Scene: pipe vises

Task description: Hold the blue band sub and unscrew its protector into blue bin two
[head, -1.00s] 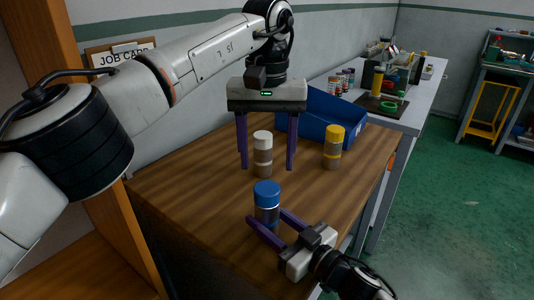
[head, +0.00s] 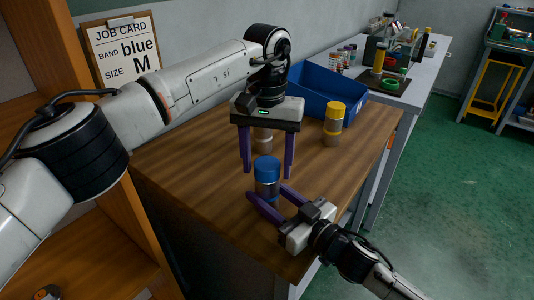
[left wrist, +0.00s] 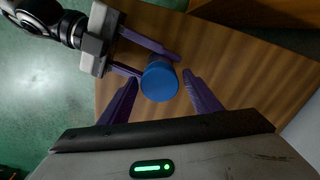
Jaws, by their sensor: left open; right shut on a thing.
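The blue band sub (head: 268,196) stands upright, grey with a blue band, with its blue protector (head: 267,168) on top. My right gripper (head: 268,200) is shut on the sub's lower part from the front right. My left gripper (head: 267,175) is open and points down, its purple fingers spread. In the left wrist view the round blue protector (left wrist: 160,82) shows between the left fingertips (left wrist: 160,80), apart from them. A blue bin (head: 350,111) sits at the table's back; its inside is mostly hidden and I cannot read a number.
A white-capped sub (head: 262,141) stands behind the left fingers, partly hidden. A yellow-capped sub (head: 333,122) stands to the right, before the bin. The wooden table (head: 200,180) is clear at left. A job card (head: 122,48) reads band blue, size M.

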